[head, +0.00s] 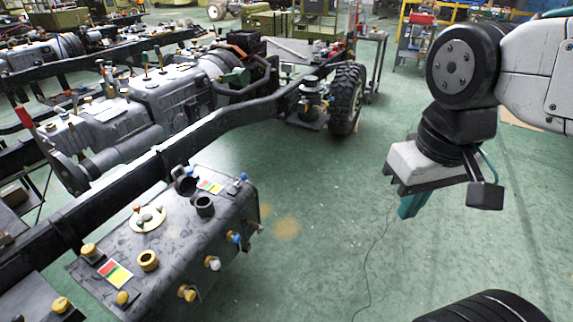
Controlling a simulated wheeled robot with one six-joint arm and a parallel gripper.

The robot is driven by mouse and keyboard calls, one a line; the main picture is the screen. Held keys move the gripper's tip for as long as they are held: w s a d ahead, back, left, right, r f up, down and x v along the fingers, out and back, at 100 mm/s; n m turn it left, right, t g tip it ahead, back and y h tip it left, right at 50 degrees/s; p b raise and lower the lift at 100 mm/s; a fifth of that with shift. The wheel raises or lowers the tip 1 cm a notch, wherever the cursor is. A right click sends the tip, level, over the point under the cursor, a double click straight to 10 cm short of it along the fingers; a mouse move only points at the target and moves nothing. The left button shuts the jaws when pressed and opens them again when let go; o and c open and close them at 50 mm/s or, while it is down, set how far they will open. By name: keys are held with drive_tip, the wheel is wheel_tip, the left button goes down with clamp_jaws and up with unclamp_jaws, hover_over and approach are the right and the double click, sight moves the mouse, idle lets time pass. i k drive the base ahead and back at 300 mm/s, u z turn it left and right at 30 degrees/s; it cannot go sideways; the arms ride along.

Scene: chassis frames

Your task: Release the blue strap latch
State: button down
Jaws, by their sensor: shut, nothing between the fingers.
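A dark grey tank (170,225) hangs beside the chassis rail at the lower left. One small blue fitting (243,177) stands at its far top corner. Another small blue fitting (234,238) is on its right side face. I cannot tell from here which of them is the strap latch. My gripper (406,208), with teal fingers, points down over open floor at the right. It is shut and empty, well apart from the tank.
White (212,263) and yellow (187,294) fittings also stick out of the tank's side. A long black chassis rail (225,122) runs behind it to a wheel (347,98). A thin cable (368,265) lies on the green floor. The floor between tank and gripper is otherwise clear.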

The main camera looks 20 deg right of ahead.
sight(244, 177)
drive_tip(key=z, duration=0.05)
drive_tip(key=i, duration=1)
drive_tip(key=u, duration=0.45)
